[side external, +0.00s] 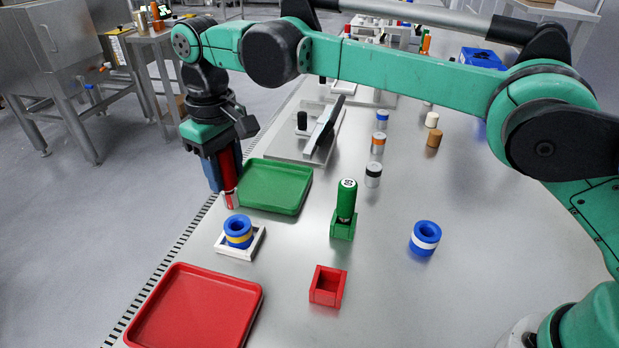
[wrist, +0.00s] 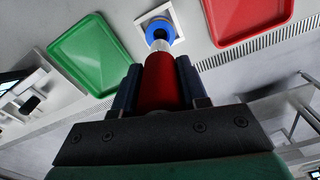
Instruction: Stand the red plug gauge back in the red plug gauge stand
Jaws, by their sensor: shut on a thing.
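The red plug gauge (side external: 228,172) is held upright in my gripper (side external: 220,178), with its silver tip pointing down. It hangs beside the left edge of the green tray, above the table edge. In the wrist view my gripper (wrist: 160,85) is shut on the red plug gauge (wrist: 160,82), a blue finger on each side. The red plug gauge stand (side external: 327,286) is a small red square block with an open, empty top. It sits on the table right of the red tray, well apart from my gripper. The stand is not visible in the wrist view.
A green plug gauge (side external: 345,200) stands in its green stand (side external: 343,229). Blue rings sit on a white holder (side external: 255,243); another blue ring (side external: 425,236) is at right. A green tray (side external: 302,194) and a red tray (side external: 255,300) lie flat. The table between the stands is clear.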

